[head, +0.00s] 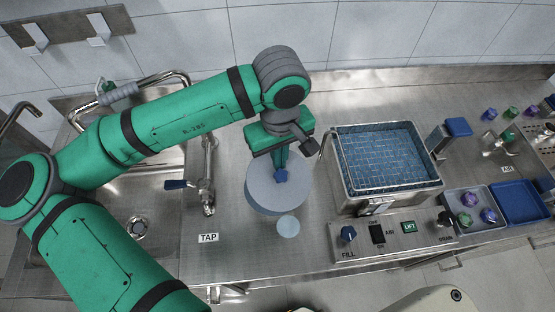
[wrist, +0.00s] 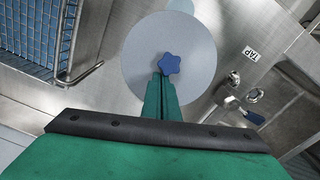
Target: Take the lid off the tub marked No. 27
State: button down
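A round, pale grey-blue lid (head: 268,193) with a dark blue star-shaped knob (head: 282,175) covers a tub on the steel counter. The lid (wrist: 142,72) and knob (wrist: 169,63) also show in the wrist view. The lid looks flat and seated; the tub's body is mostly hidden below it. No mark reading No. 27 is legible. My gripper (head: 281,165) points down over the lid, its tips at the knob. In the wrist view my gripper's fingers (wrist: 161,82) are close together, just beside the knob. I cannot tell whether they touch it.
A small pale blue disc (head: 288,227) lies in front of the tub. A bath with a wire basket (head: 378,158) stands right, behind a control panel (head: 390,240). A tap (head: 205,180) and sink stand left. A grey tray (head: 468,216) and blue tray (head: 519,204) lie far right.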

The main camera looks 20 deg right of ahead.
jog(key=shift+s+f+g, duration=0.4)
jog(key=shift+s+f, duration=0.3)
jog(key=shift+s, duration=0.3)
jog(key=shift+w+a+r, duration=0.1)
jog(key=shift+w, duration=0.1)
notch_tip(320, 180, up, 12)
jog(key=w, duration=0.1)
jog(key=shift+t, duration=0.4)
